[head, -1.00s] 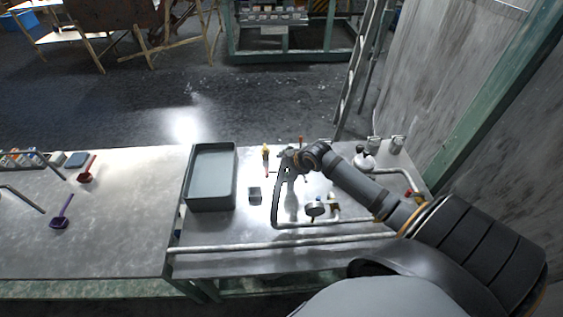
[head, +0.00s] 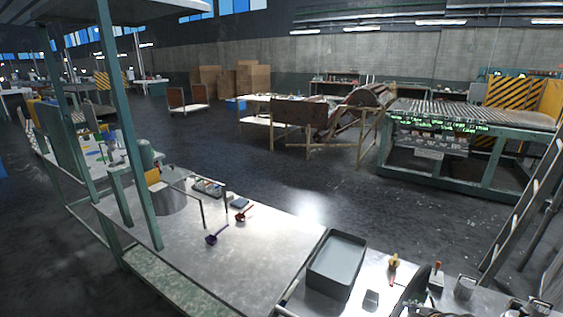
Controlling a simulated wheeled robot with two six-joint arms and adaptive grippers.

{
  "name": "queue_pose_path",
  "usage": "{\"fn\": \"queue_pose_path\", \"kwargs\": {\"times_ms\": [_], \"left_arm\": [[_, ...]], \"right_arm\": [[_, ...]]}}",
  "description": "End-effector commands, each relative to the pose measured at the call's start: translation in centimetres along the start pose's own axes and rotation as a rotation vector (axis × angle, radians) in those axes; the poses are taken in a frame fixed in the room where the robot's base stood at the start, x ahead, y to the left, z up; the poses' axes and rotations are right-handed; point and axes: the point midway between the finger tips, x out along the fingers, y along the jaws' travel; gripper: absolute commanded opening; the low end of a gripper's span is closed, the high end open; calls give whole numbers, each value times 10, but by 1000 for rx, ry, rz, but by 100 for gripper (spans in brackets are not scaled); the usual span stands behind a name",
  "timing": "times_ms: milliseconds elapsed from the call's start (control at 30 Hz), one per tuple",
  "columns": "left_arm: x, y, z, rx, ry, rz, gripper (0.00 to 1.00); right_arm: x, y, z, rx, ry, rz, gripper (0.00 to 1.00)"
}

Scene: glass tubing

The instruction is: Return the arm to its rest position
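The task names an arm. At the bottom right edge of the head view a dark curved shape (head: 414,289) rises over the bench, close to where my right gripper was. It appears to be part of my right gripper or wrist, cut off by the frame, and its fingers cannot be made out. I cannot tell whether it is open or shut, or whether it holds anything. My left arm and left gripper are not in view.
A grey tray (head: 314,280) stands on the metal bench (head: 255,258). Right of it are a small dark box (head: 371,298), a yellow-handled tool (head: 393,265), an orange-handled tool (head: 437,271) and a metal cup (head: 465,287). Purple (head: 212,239) and red (head: 241,215) scoops lie left. Green posts (head: 128,130) rise left.

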Motion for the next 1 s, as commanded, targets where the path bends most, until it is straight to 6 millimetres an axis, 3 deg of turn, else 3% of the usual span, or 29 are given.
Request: {"fn": "queue_pose_path", "kwargs": {"times_ms": [267, 467, 700, 967, 1000], "left_arm": [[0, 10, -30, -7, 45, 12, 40], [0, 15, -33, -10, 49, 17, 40], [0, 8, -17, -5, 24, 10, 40], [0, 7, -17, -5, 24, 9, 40], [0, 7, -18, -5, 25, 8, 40]], "right_arm": [[-9, -57, -20, 144, -30, -73, 66], [-29, -106, -36, 324, -87, -126, 66], [-73, -161, -46, 637, -210, -152, 66], [-131, -198, -41, 1005, -377, -115, 66], [-131, -202, -37, 1035, -397, -109, 66]]}}
